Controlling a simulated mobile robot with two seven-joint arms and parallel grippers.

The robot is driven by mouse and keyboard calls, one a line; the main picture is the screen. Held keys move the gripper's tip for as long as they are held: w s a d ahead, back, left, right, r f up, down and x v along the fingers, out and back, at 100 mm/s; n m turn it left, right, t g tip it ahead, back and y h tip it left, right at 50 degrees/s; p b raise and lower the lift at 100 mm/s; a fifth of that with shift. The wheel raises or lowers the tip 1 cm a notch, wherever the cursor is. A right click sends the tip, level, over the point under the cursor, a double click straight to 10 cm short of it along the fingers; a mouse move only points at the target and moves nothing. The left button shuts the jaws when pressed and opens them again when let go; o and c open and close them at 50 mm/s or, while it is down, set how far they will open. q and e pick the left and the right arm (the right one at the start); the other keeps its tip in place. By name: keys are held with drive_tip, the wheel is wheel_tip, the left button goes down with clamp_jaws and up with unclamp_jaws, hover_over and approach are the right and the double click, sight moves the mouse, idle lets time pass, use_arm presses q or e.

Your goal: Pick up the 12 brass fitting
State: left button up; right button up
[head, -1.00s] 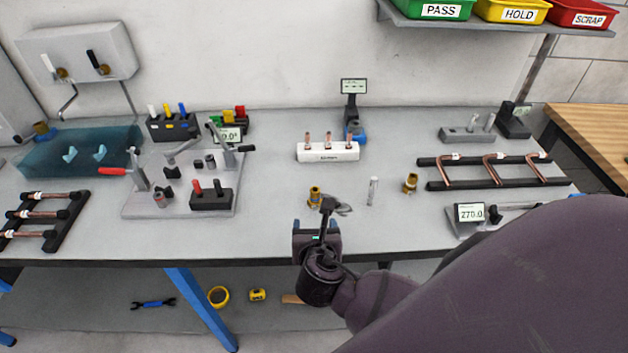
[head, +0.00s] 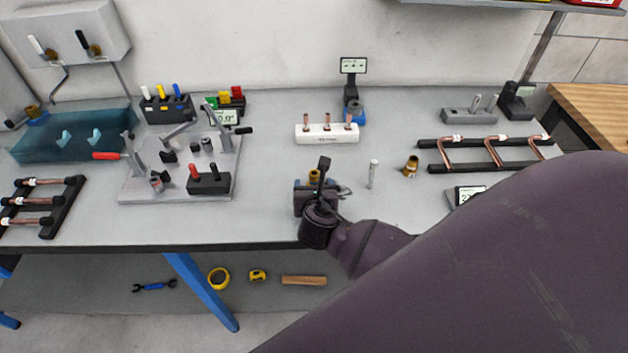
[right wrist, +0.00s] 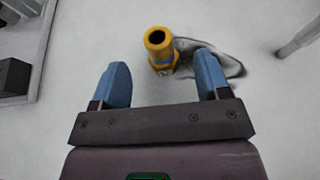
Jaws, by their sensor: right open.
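A brass fitting (right wrist: 160,48) stands upright on the bench in the right wrist view, just ahead of and between my open blue fingertips, not touching either. In the head view this fitting (head: 314,176) is mostly hidden behind my right gripper (head: 317,190). The same right gripper (right wrist: 163,82) is open and empty in the wrist view. A second brass fitting (head: 411,167) stands on the bench to the right. I cannot read a size mark on either fitting. My left gripper is not in view.
A clear-grey cylinder (head: 373,174) stands to the right. A white block with copper tubes (head: 327,136) is behind. A clamp fixture (head: 180,170) is at left.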

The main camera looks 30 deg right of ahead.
sight(314, 182)
drive_tip(key=shift+x, duration=1.6)
drive_tip(key=shift+d, duration=0.1)
drive_tip(key=c, duration=1.1)
drive_tip(key=shift+o, duration=0.2)
drive_tip(key=shift+r, duration=0.1)
